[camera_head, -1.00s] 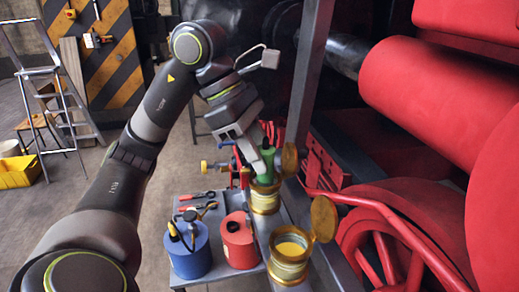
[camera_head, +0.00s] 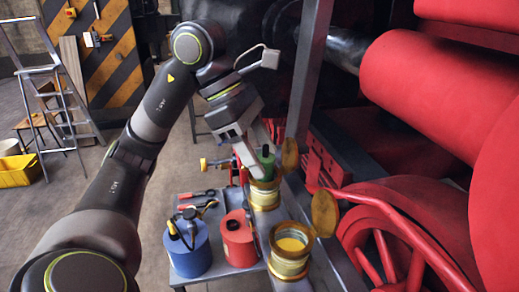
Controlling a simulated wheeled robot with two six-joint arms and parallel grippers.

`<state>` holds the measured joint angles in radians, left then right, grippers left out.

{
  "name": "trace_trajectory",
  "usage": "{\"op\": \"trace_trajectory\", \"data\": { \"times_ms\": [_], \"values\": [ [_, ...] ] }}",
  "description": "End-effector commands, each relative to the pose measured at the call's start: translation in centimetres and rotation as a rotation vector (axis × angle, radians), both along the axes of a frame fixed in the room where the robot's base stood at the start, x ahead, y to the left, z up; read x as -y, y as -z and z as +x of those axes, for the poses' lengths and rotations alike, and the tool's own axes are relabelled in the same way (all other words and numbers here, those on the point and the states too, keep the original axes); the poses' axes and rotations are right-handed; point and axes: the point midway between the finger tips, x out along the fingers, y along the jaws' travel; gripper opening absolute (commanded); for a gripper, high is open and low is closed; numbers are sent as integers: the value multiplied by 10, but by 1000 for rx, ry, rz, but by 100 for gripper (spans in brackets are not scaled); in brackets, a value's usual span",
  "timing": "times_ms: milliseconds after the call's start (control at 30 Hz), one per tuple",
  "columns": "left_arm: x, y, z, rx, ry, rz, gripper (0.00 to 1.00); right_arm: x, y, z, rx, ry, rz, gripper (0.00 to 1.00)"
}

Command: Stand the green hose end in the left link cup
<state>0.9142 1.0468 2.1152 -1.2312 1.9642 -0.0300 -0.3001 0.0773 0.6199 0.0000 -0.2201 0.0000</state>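The green hose end (camera_head: 267,162) has a dark top and stands roughly upright at the farther brass link cup (camera_head: 265,198), which is the more left of two in the picture. Its lower end is hidden by the cup's rim. My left gripper (camera_head: 254,160) points down at it, with one pale finger along its left side. The other finger is not clear, so I cannot tell whether the gripper still grips. The nearer brass cup (camera_head: 289,268) holds something yellow, and its round lid (camera_head: 325,213) is tipped up. My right gripper is out of view.
A blue can (camera_head: 188,255) and a red can (camera_head: 239,243) stand on a grey cart left of the cups. A grey post (camera_head: 310,75) rises close behind the farther cup. Red engine parts and a red wheel (camera_head: 385,240) fill the right side.

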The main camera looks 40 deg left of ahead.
Motion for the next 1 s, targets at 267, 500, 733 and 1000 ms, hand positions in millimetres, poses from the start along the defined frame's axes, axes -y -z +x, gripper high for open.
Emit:
{"op": "trace_trajectory", "data": {
  "times_ms": [267, 500, 733, 1000],
  "values": [
    [-3, -5, -1, 1, -1, 2, 56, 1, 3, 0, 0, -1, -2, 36],
    [-24, -46, -8, 4, -6, 1, 56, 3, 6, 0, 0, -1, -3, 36],
    [-49, -101, -17, 0, -4, 1, 56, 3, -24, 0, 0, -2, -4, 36],
    [-70, -140, -25, -1, -4, 0, 56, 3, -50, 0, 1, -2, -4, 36]
  ]
}}
